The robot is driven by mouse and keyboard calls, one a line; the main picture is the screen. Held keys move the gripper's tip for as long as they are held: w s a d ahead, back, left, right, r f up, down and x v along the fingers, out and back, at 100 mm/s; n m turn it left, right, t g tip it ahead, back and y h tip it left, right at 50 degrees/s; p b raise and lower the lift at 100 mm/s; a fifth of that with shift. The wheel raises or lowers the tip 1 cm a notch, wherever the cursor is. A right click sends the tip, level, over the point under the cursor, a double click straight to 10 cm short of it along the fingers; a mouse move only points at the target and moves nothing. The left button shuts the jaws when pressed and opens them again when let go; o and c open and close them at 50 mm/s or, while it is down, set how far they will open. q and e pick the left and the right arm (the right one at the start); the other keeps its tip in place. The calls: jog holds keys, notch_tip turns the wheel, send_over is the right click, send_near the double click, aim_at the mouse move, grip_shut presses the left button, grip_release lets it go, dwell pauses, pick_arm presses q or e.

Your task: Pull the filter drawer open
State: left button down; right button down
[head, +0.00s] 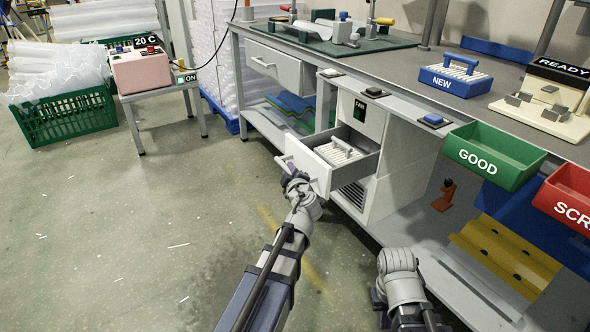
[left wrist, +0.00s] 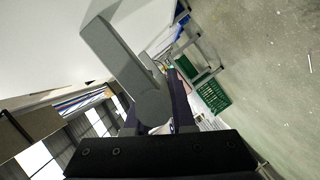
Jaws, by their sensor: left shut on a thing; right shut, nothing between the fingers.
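The filter drawer (head: 321,178) stands pulled out of the white cabinet under the bench in the head view. A white ribbed filter with a grip (head: 340,152) lies inside it. My left gripper (head: 287,166) is shut on the drawer handle (head: 281,160) at the drawer's front. In the left wrist view, a grey bar-like part, apparently the handle (left wrist: 125,70), crosses close in front of the dark fingers; the exact contact is hard to see. My right gripper (head: 379,300) is low beside its wrist, apart from the drawer; its fingertips are mostly hidden.
A bench leg and lower shelf stand left of the cabinet. A green GOOD bin (head: 493,156) and a red SCRAP bin (head: 568,190) hang at the bench's front edge. The floor left of the drawer is clear.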

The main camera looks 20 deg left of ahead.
pick_arm(q)
jog(key=shift+s+a, duration=0.55)
jog(key=shift+s, duration=0.2)
jog(key=shift+s+a, duration=0.5)
jog(key=shift+s, duration=0.2)
pick_arm(e)
jog(key=shift+s+a, duration=0.25)
jog(key=shift+s, duration=0.1)
pick_arm(q)
jog(key=c, duration=0.8)
grip_release()
jog(key=shift+o, duration=0.2)
